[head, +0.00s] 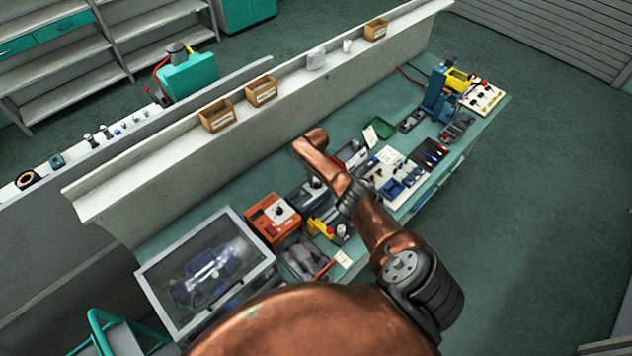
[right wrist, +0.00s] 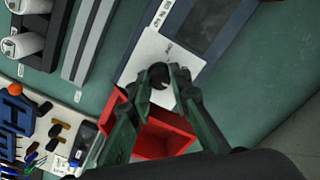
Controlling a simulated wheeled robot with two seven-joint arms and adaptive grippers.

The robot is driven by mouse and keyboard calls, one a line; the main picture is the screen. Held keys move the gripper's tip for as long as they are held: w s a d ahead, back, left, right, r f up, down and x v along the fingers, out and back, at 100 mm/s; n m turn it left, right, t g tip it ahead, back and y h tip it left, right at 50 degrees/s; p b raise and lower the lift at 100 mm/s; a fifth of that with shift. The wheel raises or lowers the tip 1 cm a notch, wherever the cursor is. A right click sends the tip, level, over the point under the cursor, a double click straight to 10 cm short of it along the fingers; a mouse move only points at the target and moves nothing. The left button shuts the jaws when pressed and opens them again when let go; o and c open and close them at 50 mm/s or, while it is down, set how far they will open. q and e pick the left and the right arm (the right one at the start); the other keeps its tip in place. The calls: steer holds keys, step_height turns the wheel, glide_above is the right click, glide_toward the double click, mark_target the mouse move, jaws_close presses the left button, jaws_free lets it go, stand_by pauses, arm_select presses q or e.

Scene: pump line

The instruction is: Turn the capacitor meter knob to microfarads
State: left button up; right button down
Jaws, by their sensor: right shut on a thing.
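The meter shows in the right wrist view as a dark-framed box with a pale panel (right wrist: 150,48) and a dark grey window (right wrist: 212,30). A round black knob (right wrist: 158,74) with a small pale mark sits on the panel. The small print on the panel cannot be read. My right gripper (right wrist: 157,79) has its two green-grey fingers shut on the knob, one tip on either side. In the head view my copper right arm reaches over the bench and largely covers this spot. My left gripper is not in view.
A red open bin (right wrist: 160,138) lies close beneath the fingers. An orange instrument (head: 265,222) and a clear-lidded case (head: 154,267) stand on the bench's left. A white board (head: 412,166) with blue parts lies right of my arm. A raised ledge (head: 300,68) runs along the back.

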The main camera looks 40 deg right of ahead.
mark_target(316, 183)
steer(key=shift+w+d+r, duration=0.1)
stand_by(0.4)
steer(key=c, duration=1.8)
jaws_free()
steer(key=shift+o, duration=0.2)
step_height(316, 183, up, 12)
